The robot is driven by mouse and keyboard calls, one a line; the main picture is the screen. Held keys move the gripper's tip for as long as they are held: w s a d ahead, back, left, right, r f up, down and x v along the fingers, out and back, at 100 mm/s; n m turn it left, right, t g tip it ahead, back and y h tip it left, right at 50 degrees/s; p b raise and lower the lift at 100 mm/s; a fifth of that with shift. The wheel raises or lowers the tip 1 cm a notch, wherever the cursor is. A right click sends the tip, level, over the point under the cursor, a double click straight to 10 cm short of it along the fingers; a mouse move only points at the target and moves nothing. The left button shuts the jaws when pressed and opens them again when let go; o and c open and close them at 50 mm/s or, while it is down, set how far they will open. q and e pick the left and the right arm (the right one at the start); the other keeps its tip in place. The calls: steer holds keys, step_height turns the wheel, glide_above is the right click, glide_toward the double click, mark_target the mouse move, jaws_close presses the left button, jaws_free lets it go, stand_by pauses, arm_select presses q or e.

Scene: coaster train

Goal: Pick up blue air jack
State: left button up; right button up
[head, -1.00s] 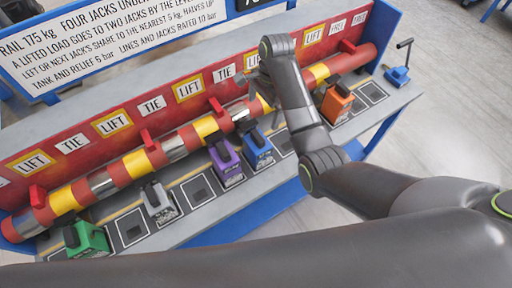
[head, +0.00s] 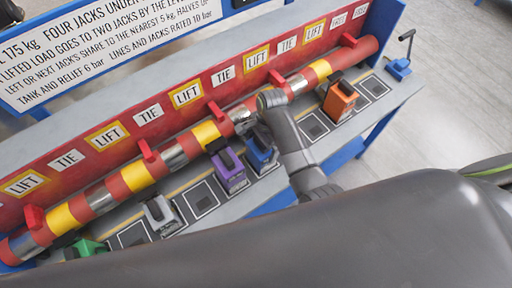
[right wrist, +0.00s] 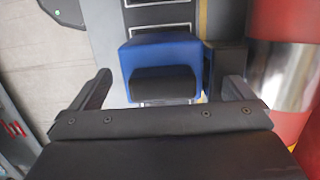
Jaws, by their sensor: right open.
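The blue air jack (head: 264,161) with a black top stands on the bench, just right of the purple jack. My right gripper (head: 247,126) is over it, by the striped pipe; my wrist hides part of the jack's surroundings. In the right wrist view the blue air jack (right wrist: 160,52) lies between the open fingers of my right gripper (right wrist: 168,88). A gap shows on both sides, and the gripper holds nothing. My left gripper is not in view.
The purple jack (head: 229,172), grey jack (head: 160,214), green jack (head: 88,248) and orange jack (head: 340,101) stand along the bench. The striped pipe (head: 136,177) runs behind them, close to my right gripper. A small blue lever device (head: 399,69) sits at the right end.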

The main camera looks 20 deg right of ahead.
steer(key=shift+w+a+f, duration=0.2)
steer(key=shift+w+f, duration=0.15)
steer(key=shift+f, duration=0.25)
steer(key=shift+s+r, duration=0.1)
steer(key=shift+s, duration=0.05)
steer(key=shift+s+d+r, duration=0.1)
steer(key=shift+s, duration=0.15)
steer(key=c, duration=1.9)
steer(key=shift+w, duration=0.2)
steer(key=shift+c, duration=0.4)
